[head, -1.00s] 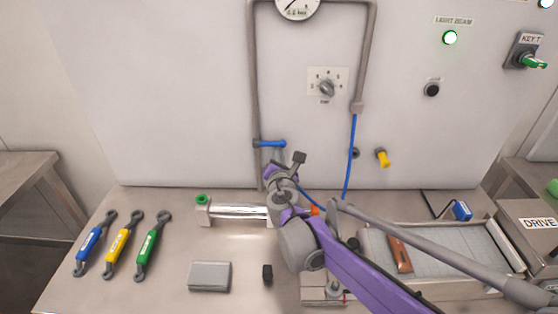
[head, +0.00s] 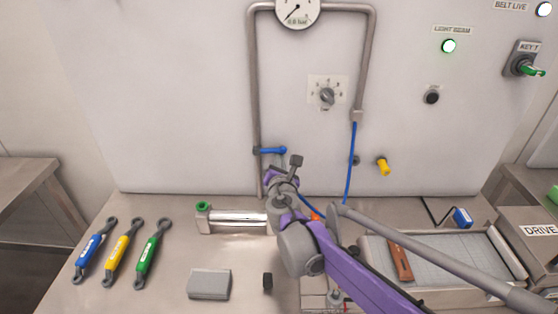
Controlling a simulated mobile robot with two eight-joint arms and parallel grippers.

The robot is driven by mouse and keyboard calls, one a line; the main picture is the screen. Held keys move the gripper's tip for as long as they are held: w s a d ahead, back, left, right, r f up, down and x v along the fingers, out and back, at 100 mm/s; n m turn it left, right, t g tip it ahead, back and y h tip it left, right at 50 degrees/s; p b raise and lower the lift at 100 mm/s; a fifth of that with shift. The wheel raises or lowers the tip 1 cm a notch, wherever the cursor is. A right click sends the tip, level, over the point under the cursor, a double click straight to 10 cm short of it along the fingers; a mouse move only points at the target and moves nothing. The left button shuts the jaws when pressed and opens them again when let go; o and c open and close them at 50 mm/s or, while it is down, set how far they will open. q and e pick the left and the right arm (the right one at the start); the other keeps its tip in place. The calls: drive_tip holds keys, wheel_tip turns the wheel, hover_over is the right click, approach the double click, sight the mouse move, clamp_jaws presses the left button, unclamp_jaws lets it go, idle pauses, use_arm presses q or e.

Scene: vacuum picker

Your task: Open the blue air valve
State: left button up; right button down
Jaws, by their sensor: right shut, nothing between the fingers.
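The blue air valve's lever (head: 271,151) sits on the left vertical pipe of the wall panel. The lever lies level, pointing right, across the pipe. My right gripper (head: 279,164) is just below the lever, shut and empty. My own wrist hides much of its fingers, and I cannot tell whether they touch the lever. My left gripper is not in view.
A gauge (head: 297,12) tops the pipe loop, with a rotary knob (head: 327,96) below. A yellow knob (head: 383,166) is at right. Blue, yellow and green-handled tools (head: 147,252) and a grey block (head: 209,283) lie on the bench. A tray (head: 450,241) stands right.

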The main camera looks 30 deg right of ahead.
wheel_tip(320, 180, up, 2)
drive_tip(key=n, duration=0.3)
drive_tip(key=shift+r+n+g+h, duration=0.25)
drive_tip(key=shift+n+g+h, duration=0.05)
drive_tip(key=shift+n, duration=0.1)
drive_tip(key=r+n, duration=0.2)
drive_tip(key=n, duration=0.1)
drive_tip(key=shift+w+a+h+p, duration=0.15)
drive_tip(key=shift+a+h+p, duration=0.15)
drive_tip(key=shift+p, duration=0.1)
drive_tip(key=shift+w+a+r+n+h, duration=0.2)
drive_tip(key=shift+r+n, duration=0.1)
drive_tip(key=shift+n, duration=0.3)
drive_tip(key=shift+w+a+r+n+h, duration=0.15)
drive_tip(key=shift+r+n, duration=0.1)
drive_tip(key=shift+n, duration=0.35)
drive_tip(key=n, duration=0.1)
drive_tip(key=a+n, duration=0.1)
drive_tip(key=r+n, duration=0.1)
drive_tip(key=shift+w+a+r+g+h, duration=0.1)
drive_tip(key=shift+w+a+g+h, duration=0.05)
drive_tip(key=shift+w+g+h, duration=0.15)
drive_tip(key=shift+w+a+r+n, duration=0.25)
drive_tip(key=shift+a+n, duration=0.15)
drive_tip(key=shift+n, duration=0.5)
drive_tip(key=shift+w+a+r, duration=0.1)
drive_tip(key=shift+a+r, duration=0.05)
drive_tip(key=shift+a, duration=0.05)
drive_tip(key=shift+a, duration=0.15)
